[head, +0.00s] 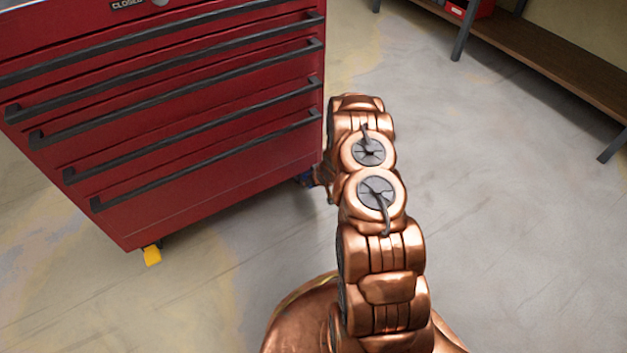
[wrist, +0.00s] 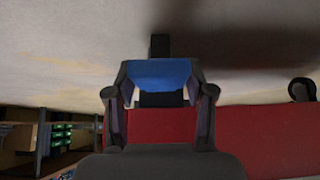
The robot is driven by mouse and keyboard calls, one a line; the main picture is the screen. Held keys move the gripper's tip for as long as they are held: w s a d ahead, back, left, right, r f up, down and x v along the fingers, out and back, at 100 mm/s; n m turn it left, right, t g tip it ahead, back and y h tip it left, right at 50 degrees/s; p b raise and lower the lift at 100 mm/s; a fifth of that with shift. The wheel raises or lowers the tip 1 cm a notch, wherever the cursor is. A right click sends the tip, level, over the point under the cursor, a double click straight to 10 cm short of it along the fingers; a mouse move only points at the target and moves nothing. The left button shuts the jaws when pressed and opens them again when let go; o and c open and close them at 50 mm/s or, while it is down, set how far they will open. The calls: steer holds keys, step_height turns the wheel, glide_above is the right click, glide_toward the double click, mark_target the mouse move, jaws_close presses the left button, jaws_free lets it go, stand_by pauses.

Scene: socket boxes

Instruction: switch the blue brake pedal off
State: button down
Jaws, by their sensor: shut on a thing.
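The blue brake pedal (wrist: 160,72) is in the middle of the wrist view, between the two dark fingers of my gripper (wrist: 160,97). The gripper is shut on it, with one finger at each side. A dark gap and a pale strip show just below its blue face. The head view shows a small dark blue patch (head: 304,179) at the lower right corner of the red tool chest (head: 215,195), beside my arm. My arm largely hides the gripper there. Whether the pedal is tilted on or off I cannot tell.
A yellow pedal (head: 152,255) sticks out under the chest's lower left corner. Dark drawer handles (head: 200,139) run across its front. A brown bench (head: 540,65) with dark legs stands at upper right. The floor (head: 520,230) right of my arm is clear.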

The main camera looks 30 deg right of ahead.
steer(key=shift+c, duration=2)
jaws_free()
steer(key=v, duration=1.2)
steer(key=shift+w, duration=0.1)
